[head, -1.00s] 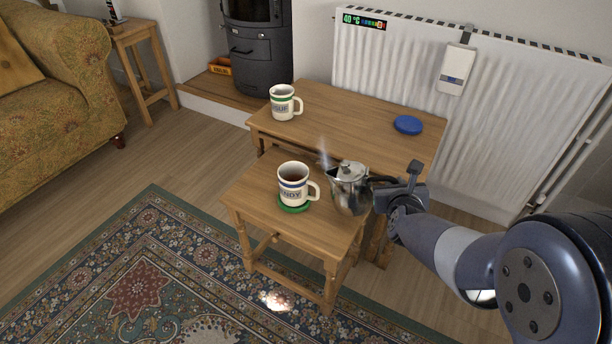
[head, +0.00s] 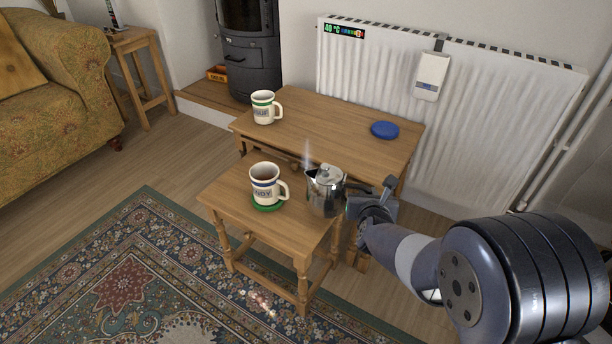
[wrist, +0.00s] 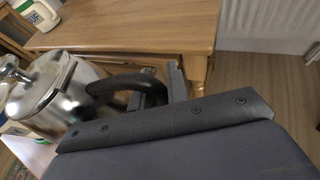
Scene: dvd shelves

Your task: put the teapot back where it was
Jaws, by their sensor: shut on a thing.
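A shiny metal teapot (head: 324,192) with a lid and a black handle is at the right edge of the lower small table (head: 230,192), with steam at its spout. I cannot tell whether its base touches the tabletop. My gripper (head: 358,190) is shut on the teapot's handle, on the right side. In the wrist view, the black handle (wrist: 122,84) runs from the teapot (wrist: 48,95) to between my fingers, which are partly hidden. A blue round coaster (head: 385,130) lies empty on the higher table (head: 335,122) behind.
A mug with a blue band (head: 265,184) stands on a green coaster (head: 268,206), close left of the teapot. A green-banded mug (head: 264,108) stands at the higher table's left. A white radiator (head: 470,110) is behind the tables.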

